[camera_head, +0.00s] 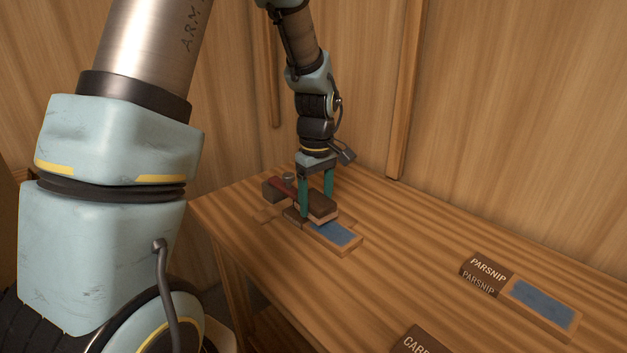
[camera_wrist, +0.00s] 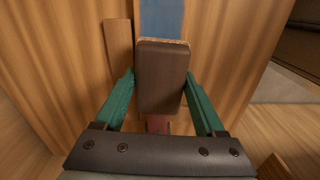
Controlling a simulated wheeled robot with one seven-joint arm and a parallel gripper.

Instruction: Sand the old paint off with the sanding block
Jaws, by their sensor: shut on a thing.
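My gripper (camera_head: 316,204) has green fingers shut on the sides of a dark brown sanding block (camera_head: 322,208) with a paler grainy edge. The block also shows between the fingers in the wrist view (camera_wrist: 162,76). A wooden board with a blue painted face (camera_head: 334,233) lies on the bench beside and partly under the block. Its blue strip shows past the block in the wrist view (camera_wrist: 162,18). The block hides one end of this board. I cannot tell whether the block touches the paint.
A dark and red object (camera_head: 280,188) lies behind the block, partly hidden. A second blue-painted board (camera_head: 542,306) with a PARSNIP sign (camera_head: 487,274) lies at right. Another sign (camera_head: 422,341) is cut off at the bottom. The wooden bench (camera_head: 400,250) is clear between them; walls stand behind.

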